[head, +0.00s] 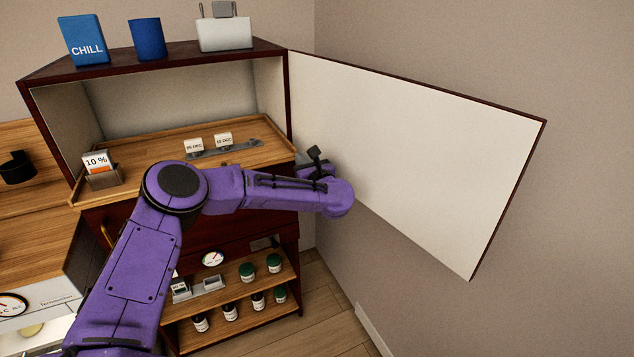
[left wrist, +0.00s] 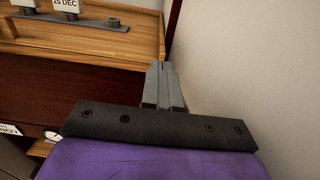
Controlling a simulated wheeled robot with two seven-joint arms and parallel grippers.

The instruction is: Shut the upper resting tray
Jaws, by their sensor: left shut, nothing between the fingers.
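The upper resting tray (head: 140,150) is a wooden board in the cabinet's upper compartment. It appears slid out, with its front edge past the cabinet opening. It carries two date cards on a grey rail (head: 226,149) and a "10 %" card in a holder (head: 103,177). My left arm crosses in front and hides part of its front. My left gripper (left wrist: 163,68) is shut and empty, beside the tray's right front corner in the left wrist view. Whether it touches the tray I cannot tell. My right gripper is out of view.
The cabinet's white door (head: 430,150) stands wide open on the right, close to my left wrist. Lower shelves (head: 235,303) hold several bottles and jars. A blue "CHILL" box (head: 83,40), a blue cup (head: 148,39) and a white container (head: 224,35) stand on top of the cabinet.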

